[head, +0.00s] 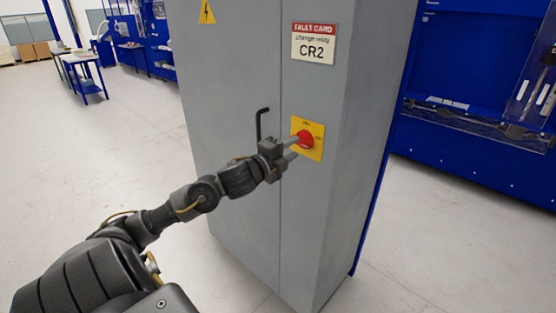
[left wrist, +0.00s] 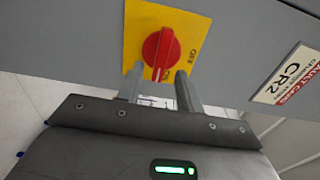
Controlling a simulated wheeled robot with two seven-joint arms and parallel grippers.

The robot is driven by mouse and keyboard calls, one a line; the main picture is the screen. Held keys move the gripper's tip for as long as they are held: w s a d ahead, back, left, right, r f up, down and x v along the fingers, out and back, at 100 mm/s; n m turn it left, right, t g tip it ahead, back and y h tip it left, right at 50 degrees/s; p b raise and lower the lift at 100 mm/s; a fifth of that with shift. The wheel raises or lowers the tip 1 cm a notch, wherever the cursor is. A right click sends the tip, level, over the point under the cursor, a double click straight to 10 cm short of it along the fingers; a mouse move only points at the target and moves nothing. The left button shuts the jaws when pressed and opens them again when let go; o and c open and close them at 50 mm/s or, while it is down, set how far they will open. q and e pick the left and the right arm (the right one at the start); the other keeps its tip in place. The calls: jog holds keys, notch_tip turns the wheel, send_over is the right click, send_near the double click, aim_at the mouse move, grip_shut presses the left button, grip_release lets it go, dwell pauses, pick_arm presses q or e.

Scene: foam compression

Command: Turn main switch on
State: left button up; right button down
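The main switch is a red rotary knob (head: 304,139) on a yellow plate (head: 315,148), mounted on the front of a grey cabinet (head: 235,120). In the left wrist view the knob (left wrist: 160,50) shows a raised grip bar, with the lettering OFF and ON on the plate (left wrist: 140,22). My left gripper (head: 292,148) is at the plate, its fingers pointing at the knob. In the left wrist view its two fingers (left wrist: 158,88) are apart, one on each side of the knob's near end. I cannot tell if they touch it. My right gripper is not in view.
A black door handle (head: 260,124) stands out just left of my left gripper. A FAULT CARD sign reading CR2 (head: 314,43) is above the switch. A blue machine (head: 480,100) stands right of the cabinet. The floor (head: 130,160) to the left is clear.

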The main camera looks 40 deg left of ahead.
pick_arm(q)
jog(key=s+b, duration=0.1)
jog(key=s, duration=0.6)
jog(key=shift+s, duration=0.4)
